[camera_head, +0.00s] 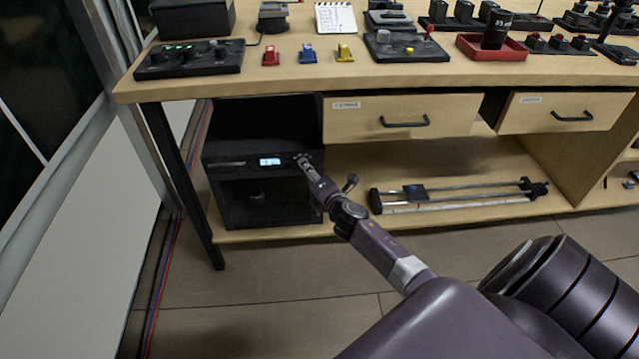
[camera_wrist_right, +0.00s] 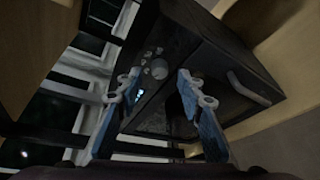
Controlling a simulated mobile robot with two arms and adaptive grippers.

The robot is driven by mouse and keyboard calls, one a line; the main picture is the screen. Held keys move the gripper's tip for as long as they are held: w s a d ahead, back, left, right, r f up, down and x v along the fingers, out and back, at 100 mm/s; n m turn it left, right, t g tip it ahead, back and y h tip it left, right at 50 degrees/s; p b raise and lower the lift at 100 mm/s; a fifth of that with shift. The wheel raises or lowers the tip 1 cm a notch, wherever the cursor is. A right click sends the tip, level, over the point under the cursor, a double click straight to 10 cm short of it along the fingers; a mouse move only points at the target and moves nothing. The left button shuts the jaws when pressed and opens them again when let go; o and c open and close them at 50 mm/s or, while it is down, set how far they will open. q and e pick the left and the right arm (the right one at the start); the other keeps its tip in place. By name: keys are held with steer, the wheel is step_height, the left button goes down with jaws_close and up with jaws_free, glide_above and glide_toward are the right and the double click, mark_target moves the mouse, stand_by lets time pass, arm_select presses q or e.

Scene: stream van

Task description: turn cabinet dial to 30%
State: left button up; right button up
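The black cabinet (camera_head: 225,150) stands on the lower shelf under the left end of the bench. Its front panel has a small lit display (camera_head: 270,161). My right gripper (camera_head: 304,162) is at the panel's right end, where it hides the controls in the head view. In the right wrist view, the cabinet (camera_wrist_right: 195,50) is tilted in the picture and shows a round grey dial (camera_wrist_right: 159,69) with smaller buttons beside it. The fingers of my right gripper (camera_wrist_right: 158,84) are apart, one on each side of the dial; I cannot tell whether they touch it. My left gripper is not in view.
The bench top (camera_head: 290,80) above holds several devices and coloured clips. Two drawers (camera_head: 405,117) hang under it. A slider rail (camera_head: 460,194) lies on the shelf to the right of the cabinet. A black table leg (camera_head: 180,185) stands left of it.

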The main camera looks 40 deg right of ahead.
steer(key=v, duration=0.9)
steer(key=shift+s, duration=0.2)
steer(key=shift+a, duration=0.15)
